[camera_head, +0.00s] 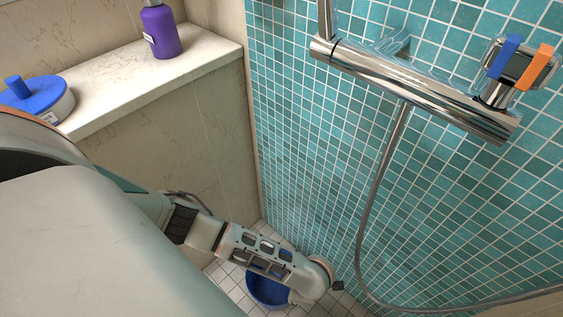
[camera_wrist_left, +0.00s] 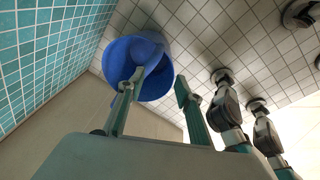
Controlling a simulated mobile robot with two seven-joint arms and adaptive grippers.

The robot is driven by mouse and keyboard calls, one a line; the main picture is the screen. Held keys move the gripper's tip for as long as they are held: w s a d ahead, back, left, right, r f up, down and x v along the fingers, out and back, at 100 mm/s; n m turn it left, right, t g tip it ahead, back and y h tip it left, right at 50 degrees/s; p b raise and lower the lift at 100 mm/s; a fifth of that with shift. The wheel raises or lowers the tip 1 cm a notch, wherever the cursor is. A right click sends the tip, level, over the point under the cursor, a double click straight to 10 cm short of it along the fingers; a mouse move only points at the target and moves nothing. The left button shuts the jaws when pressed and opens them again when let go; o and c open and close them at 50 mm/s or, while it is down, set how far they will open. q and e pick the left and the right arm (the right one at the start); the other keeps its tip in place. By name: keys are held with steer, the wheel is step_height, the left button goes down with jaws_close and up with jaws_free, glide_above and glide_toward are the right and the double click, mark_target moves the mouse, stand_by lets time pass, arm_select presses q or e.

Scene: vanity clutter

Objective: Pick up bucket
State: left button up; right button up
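The blue bucket (camera_head: 268,290) stands on the white tiled floor at the bottom of the head view, partly hidden behind my left arm. In the left wrist view the bucket (camera_wrist_left: 165,68) is at upper middle. My left gripper (camera_wrist_left: 158,77) has its two fingers spread apart. Its left finger overlaps the bucket in that view, its tip over the bucket's blue surface. The right finger is beside the bucket, to the right. Whether either finger touches the bucket I cannot tell. My right gripper is in neither view.
A teal tiled wall (camera_head: 310,130) rises beside the arm, with a chrome shower mixer (camera_head: 410,85) and a hanging hose (camera_head: 375,190). A pale ledge (camera_head: 130,85) at left holds a purple bottle (camera_head: 161,30) and a blue-lidded container (camera_head: 50,100).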

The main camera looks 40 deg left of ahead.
arm_select(q)
steer(key=a+m+y, duration=0.1)
steer(key=a, duration=0.1)
steer(key=w+a+f+m+b, duration=0.1)
steer(key=a+m, duration=0.1)
steer(key=a, duration=0.1)
steer(key=w+a+f+m+y, duration=0.1)
steer(key=a+m, duration=0.1)
steer(key=shift+w+a+y, duration=0.2)
steer(key=shift+a+y, duration=0.1)
steer(key=shift+a, duration=0.05)
steer(key=shift+w+a+f+b, duration=0.15)
steer(key=shift+a+f+b, duration=0.05)
steer(key=shift+a+b, duration=0.1)
steer(key=shift+m, duration=0.3)
steer(key=b+x, duration=0.3)
steer(key=x, duration=0.4)
steer(key=shift+s+a+f, duration=0.15)
steer(key=shift+s+a, duration=0.05)
steer(key=shift+w+a, duration=0.1)
steer(key=shift+w, duration=0.05)
steer(key=shift+w+r, duration=0.15)
steer(key=shift+r, duration=0.05)
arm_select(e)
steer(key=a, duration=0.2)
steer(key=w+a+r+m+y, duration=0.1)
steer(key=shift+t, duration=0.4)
